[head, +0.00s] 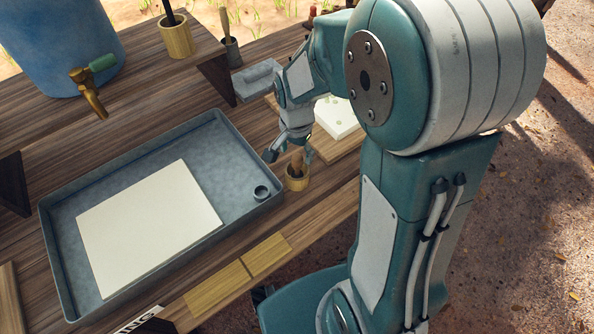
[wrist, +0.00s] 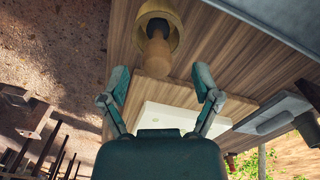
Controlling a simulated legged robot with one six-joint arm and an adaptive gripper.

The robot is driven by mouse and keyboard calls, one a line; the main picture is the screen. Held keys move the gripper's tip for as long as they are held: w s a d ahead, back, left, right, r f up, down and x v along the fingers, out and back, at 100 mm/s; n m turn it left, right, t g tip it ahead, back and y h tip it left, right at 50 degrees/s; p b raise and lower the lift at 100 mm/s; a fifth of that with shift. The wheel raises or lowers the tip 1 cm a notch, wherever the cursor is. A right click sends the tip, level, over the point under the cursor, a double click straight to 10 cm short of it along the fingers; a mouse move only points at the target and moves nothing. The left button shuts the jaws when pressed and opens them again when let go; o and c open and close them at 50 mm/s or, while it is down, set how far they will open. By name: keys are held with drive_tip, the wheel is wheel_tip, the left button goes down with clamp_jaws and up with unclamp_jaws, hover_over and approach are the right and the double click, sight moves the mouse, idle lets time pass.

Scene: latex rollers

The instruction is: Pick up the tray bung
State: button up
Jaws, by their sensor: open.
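The tray bung, a brown wooden stopper (head: 297,160), stands in a small round wooden cup (head: 297,182) beside the right end of the grey tray (head: 160,150). In the wrist view the bung (wrist: 157,58) shows a tan wooden body and a dark part near the cup (wrist: 172,12). My gripper (head: 289,153) is open above the cup, its fingers pointing down. In the wrist view the gripper (wrist: 162,82) has its fingers spread, with the bung between and beyond the tips. Whether a finger touches it I cannot tell.
A white block (head: 337,118) sits on a board behind my gripper. A blue barrel (head: 55,40) with a brass tap (head: 90,90) stands at the upper left.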

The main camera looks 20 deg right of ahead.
sight(297, 169)
wheel_tip(297, 169, down, 4)
drive_tip(key=shift+f, duration=0.1)
clamp_jaws()
